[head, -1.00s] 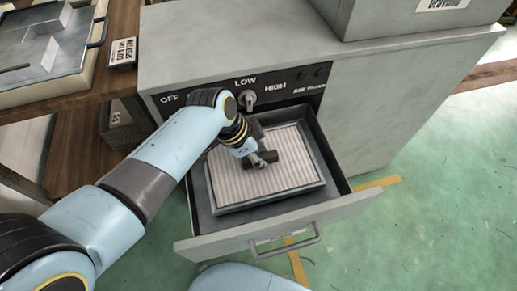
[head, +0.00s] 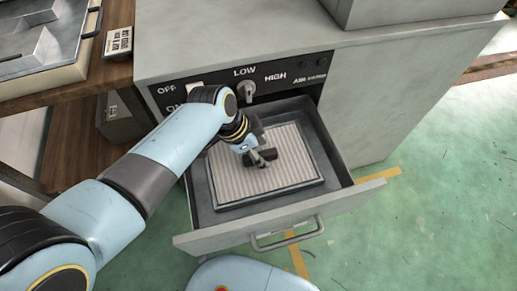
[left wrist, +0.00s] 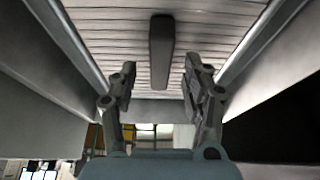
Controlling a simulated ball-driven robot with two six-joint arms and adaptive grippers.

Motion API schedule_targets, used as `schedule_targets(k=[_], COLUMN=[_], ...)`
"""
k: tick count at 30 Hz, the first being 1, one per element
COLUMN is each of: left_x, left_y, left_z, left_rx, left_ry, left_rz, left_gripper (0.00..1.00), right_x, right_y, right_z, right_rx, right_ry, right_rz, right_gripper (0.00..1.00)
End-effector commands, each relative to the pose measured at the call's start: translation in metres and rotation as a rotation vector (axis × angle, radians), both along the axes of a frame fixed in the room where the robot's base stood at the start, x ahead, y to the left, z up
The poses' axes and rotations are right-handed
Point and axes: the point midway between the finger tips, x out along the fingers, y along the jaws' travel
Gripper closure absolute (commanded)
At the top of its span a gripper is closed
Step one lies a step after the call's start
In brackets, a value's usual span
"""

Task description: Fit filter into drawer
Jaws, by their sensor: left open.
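The filter (head: 290,158) is a pleated, off-white panel in a grey frame. In the head view it lies inside the open drawer (head: 203,213), with drawer floor showing around it. My left gripper (head: 262,158) is over the filter's upper left part and hides some of it. In the left wrist view, the filter's pleats (left wrist: 100,22) and a dark grip bar (left wrist: 161,50) show beyond the fingers. My right gripper is not in view.
The drawer's front panel carries a handle (head: 286,235). The grey cabinet (head: 385,95) has a knob (head: 246,88) on a black panel marked OFF, LOW and HIGH. A wooden bench (head: 80,87) with a metal tray stands at left. Green floor is clear at right.

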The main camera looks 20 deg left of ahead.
Motion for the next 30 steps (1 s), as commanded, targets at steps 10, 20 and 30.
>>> schedule_targets(k=[10,20,30], left_x=[-0.005,-0.021,-0.027], left_y=[0.008,0.029,0.037], left_z=[0.021,0.085,0.111], left_rx=[0.000,0.002,-0.001], left_ry=[-0.002,-0.003,0.001], left_rz=[0.001,0.000,0.001], left_gripper=[0.51,0.51,0.51], right_x=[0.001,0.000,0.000], right_y=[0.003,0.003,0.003], right_z=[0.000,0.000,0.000], right_rx=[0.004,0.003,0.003], right_ry=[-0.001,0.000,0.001], right_rz=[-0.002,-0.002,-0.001], right_gripper=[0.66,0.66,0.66])
